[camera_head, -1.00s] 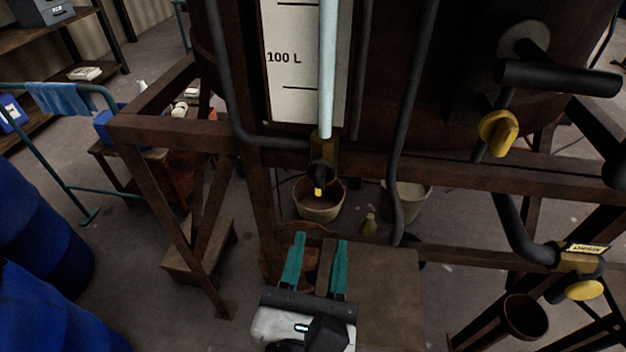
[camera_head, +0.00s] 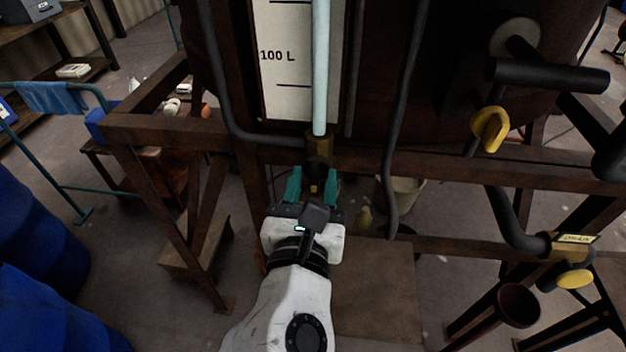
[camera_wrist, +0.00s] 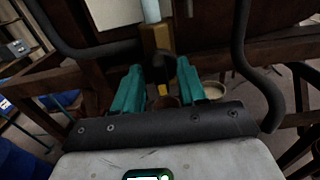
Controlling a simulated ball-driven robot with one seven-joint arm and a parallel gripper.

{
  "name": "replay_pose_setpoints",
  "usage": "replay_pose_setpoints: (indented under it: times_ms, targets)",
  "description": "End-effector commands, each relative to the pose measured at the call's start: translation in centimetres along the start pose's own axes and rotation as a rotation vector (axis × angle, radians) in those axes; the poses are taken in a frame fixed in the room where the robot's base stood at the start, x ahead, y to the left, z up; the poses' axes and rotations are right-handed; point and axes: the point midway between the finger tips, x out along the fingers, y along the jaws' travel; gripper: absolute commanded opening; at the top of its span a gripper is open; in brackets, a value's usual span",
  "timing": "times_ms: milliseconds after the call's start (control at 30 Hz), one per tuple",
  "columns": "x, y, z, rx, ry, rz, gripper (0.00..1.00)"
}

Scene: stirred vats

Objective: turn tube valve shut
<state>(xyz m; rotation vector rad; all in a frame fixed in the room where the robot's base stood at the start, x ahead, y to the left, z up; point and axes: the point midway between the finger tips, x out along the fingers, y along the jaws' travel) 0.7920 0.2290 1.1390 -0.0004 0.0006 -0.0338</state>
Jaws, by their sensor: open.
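The clear sight tube (camera_head: 321,70) stands upright in front of the white "100 L" scale on the vat. At its foot is the brass tube valve (camera_head: 319,146), with a dark body and a small yellow-tipped handle (camera_head: 314,188) pointing down toward me. My gripper (camera_head: 312,188) is open, its teal fingers on either side of the handle. In the wrist view the brass valve block (camera_wrist: 157,40) is at the top centre, and the yellow tip (camera_wrist: 163,90) lies between the fingers. I cannot tell whether either finger touches it.
A rusty frame beam (camera_head: 440,165) runs across behind the valve. Grey hoses (camera_head: 401,130) hang at both sides. A yellow-handled valve (camera_head: 490,130) and a labelled drain valve (camera_head: 572,262) are at right. A pale bucket (camera_head: 405,192) stands below, blue drums (camera_head: 45,235) at left.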

Motion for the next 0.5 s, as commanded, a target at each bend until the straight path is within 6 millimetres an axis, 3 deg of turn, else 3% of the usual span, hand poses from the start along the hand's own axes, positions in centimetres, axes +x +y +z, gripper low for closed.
replay_pose_setpoints:
  times_ms: [267, 500]
  targets:
    - [0.10, -0.02, 0.01, 0.000, 0.000, 0.000, 0.41]
    - [0.09, -0.02, 0.01, 0.000, 0.000, 0.000, 0.18]
